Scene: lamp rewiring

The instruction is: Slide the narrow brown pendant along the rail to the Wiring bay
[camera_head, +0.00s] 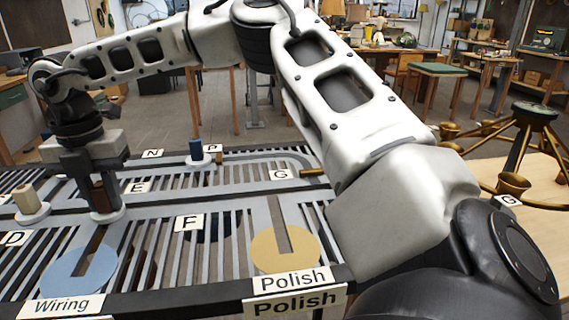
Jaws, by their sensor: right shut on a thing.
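My right gripper (98,178) reaches across from the right to the left part of the slotted rail board (215,250). It points down and is shut on the narrow brown pendant (104,199), which stands upright on a white round base. The gripper hides the pendant's upper part. The Wiring bay is a blue disc (68,276) at the front left, with a dark slot running into it and a Wiring label (62,306). The pendant is behind this disc, near the far end of that slot. My left gripper is not in view.
A cream pendant (27,199) stands left of the gripper, and a dark blue one (197,151) stands farther back. The tan Polish disc (291,250) is at the front centre. A brass multi-armed lamp (520,150) is on the right-hand table. No pendant stands on the blue disc.

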